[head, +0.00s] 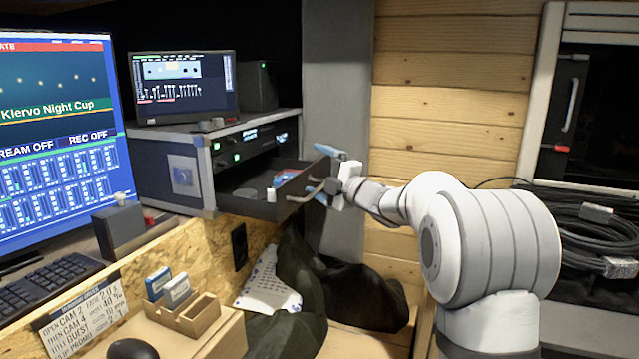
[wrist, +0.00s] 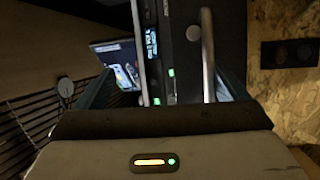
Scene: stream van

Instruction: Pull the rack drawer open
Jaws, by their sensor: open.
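The rack drawer (head: 278,203) is pulled out of the dark equipment rack (head: 206,172), and its inside with small items is visible. Its metal bar handle (head: 300,198) stands out from the drawer front; in the wrist view the handle (wrist: 208,55) runs up and down the dark drawer front (wrist: 181,60). My gripper (head: 318,177) is at the drawer front with its blue fingers apart. In the wrist view my gripper (wrist: 165,88) has the handle between its fingers, nearer the right one. Whether a finger touches the handle cannot be told.
A monitor (head: 183,85) and a small dark box (head: 256,86) stand on the rack. Dark fabric (head: 355,290) lies below the drawer. A wooden card holder (head: 196,314) stands in front.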

